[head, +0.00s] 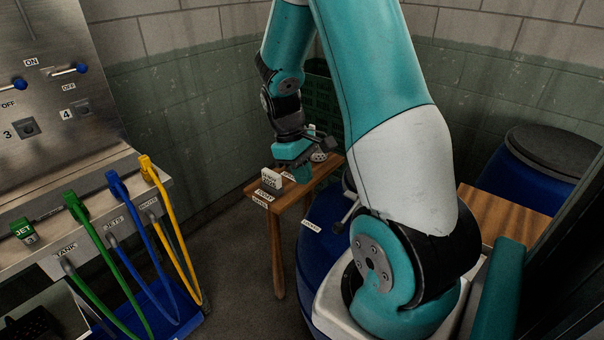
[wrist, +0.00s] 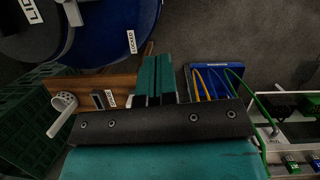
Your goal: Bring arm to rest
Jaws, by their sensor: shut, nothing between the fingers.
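My teal arm comes down from the top of the head view, bending at dark joints. My gripper (head: 303,174) points down over a small wooden table and is shut. In the wrist view my gripper's two teal fingers (wrist: 156,72) lie side by side with nothing seen between them. The exact height of the fingers above the tabletop is hard to tell.
A steel panel (head: 50,70) with switches and coloured hoses stands at the left. Blue drums with dark lids (head: 550,150) stand at the right. A green crate (wrist: 30,125) is beside the table. Grey floor lies open between.

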